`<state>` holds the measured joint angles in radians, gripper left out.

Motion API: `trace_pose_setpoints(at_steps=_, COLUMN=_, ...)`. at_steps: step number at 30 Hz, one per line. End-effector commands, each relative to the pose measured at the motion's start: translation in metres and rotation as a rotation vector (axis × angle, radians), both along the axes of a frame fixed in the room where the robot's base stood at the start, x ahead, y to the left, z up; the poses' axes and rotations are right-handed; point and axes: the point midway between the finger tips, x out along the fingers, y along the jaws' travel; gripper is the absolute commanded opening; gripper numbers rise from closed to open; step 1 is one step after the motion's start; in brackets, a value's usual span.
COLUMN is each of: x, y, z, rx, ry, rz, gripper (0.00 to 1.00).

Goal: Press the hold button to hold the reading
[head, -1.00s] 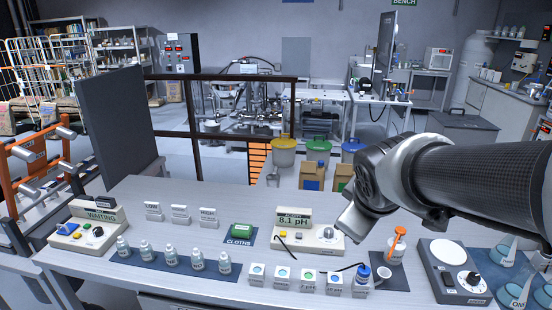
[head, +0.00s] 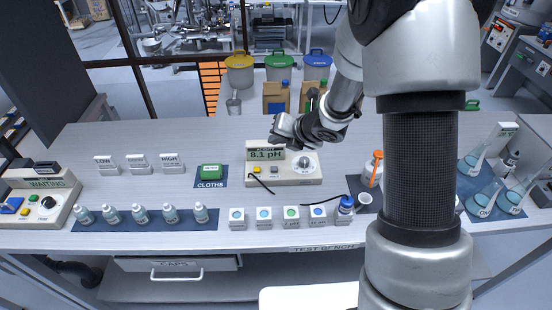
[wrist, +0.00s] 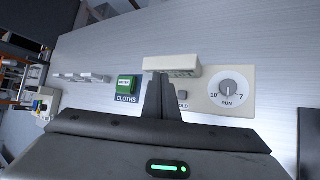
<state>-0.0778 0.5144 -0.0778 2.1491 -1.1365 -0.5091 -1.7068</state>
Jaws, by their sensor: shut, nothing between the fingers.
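The pH meter (head: 312,180) is a cream box on the bench with a raised display (head: 266,155) reading 8.1 pH. A yellow button (head: 257,170) and a small grey button (head: 274,170) sit below the display, with a round dial (head: 304,163) to the right. In the wrist view the grey hold button (wrist: 182,96) shows just right of my fingers, its label partly covered. The dial (wrist: 227,89) reads RUN; the yellow button is hidden there. My gripper (wrist: 160,80) is shut and empty above the meter; the head view shows my gripper (head: 277,138) by the display.
A green block (head: 210,171) lies on the cloths mat left of the meter. Several small bottles (head: 140,213) and labelled blocks (head: 264,218) stand in front. An orange-topped bottle (head: 373,168) is to the right.

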Motion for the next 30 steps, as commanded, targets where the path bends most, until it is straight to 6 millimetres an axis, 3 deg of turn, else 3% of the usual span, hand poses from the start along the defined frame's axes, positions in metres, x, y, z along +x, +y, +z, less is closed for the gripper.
trace_pose_setpoints(at_steps=14, x=0.0, y=0.0, z=-0.007, rx=0.0, ry=0.0, rz=0.0, gripper=0.0)
trace_pose_setpoints(at_steps=30, x=0.0, y=0.0, z=-0.076, rx=0.0, ry=0.0, rz=-0.002, gripper=0.0)
